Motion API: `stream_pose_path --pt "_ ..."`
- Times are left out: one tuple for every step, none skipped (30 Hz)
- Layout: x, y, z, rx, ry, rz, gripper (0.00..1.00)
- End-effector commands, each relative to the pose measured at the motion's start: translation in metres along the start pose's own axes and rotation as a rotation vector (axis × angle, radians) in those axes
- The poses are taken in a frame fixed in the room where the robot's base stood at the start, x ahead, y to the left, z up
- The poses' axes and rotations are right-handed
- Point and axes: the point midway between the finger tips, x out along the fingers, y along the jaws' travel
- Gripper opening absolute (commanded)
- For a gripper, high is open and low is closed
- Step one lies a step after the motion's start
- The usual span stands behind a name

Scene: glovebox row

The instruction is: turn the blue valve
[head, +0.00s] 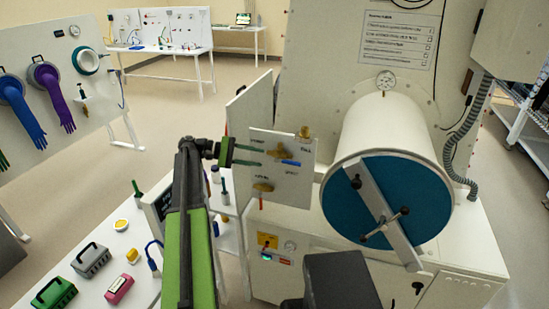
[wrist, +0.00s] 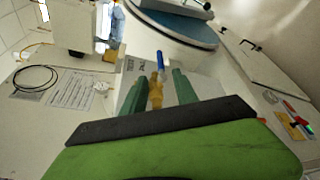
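The blue valve has a brass body and a blue lever handle (head: 290,163), on the small white panel (head: 310,150). In the head view the handle points right and slightly down. My gripper (head: 260,157) is just left of the brass body, fingers pointing at it. In the wrist view my gripper (wrist: 159,76) is open, one green finger on each side of the brass body (wrist: 156,92). The blue handle (wrist: 162,62) shows beyond, between the tips. I cannot tell whether the fingers touch the valve.
A valve with a red handle (head: 261,203) sits lower on the panel, and another brass fitting (head: 304,132) tops it. A large white cylinder (head: 385,130) with a blue door stands close on the right. A table (head: 98,280) with small boxes is at lower left.

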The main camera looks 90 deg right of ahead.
Motion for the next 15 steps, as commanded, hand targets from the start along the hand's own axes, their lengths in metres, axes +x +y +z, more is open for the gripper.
stream_pose_path --pt "-0.012 0.002 0.000 0.000 0.001 0.001 0.35" --pt "-0.017 0.002 0.000 0.000 0.002 0.001 0.35" --pt "-0.023 0.002 0.000 0.000 0.001 0.000 0.35" --pt "-0.026 0.002 0.000 0.000 0.001 0.000 0.35" --pt "-0.029 0.001 0.000 0.000 0.000 0.000 0.35" --pt "-0.033 0.001 0.000 0.000 0.000 0.000 0.35" --pt "-0.035 0.000 0.000 0.000 0.000 0.000 0.35" --pt "-0.036 0.000 0.000 0.000 0.000 0.000 0.35" --pt "-0.037 0.000 0.000 0.000 0.000 0.000 0.35" --pt "-0.037 0.000 0.000 0.000 0.000 0.000 0.35" --pt "-0.037 0.000 0.000 0.000 0.000 -0.001 0.35" --pt "-0.037 -0.001 0.000 0.000 0.000 -0.001 0.35" --pt "-0.037 -0.001 0.000 0.000 0.000 -0.001 0.35" --pt "-0.037 -0.001 0.000 0.000 0.000 -0.001 0.35" --pt "-0.037 -0.001 0.000 0.000 0.000 -0.001 0.35"
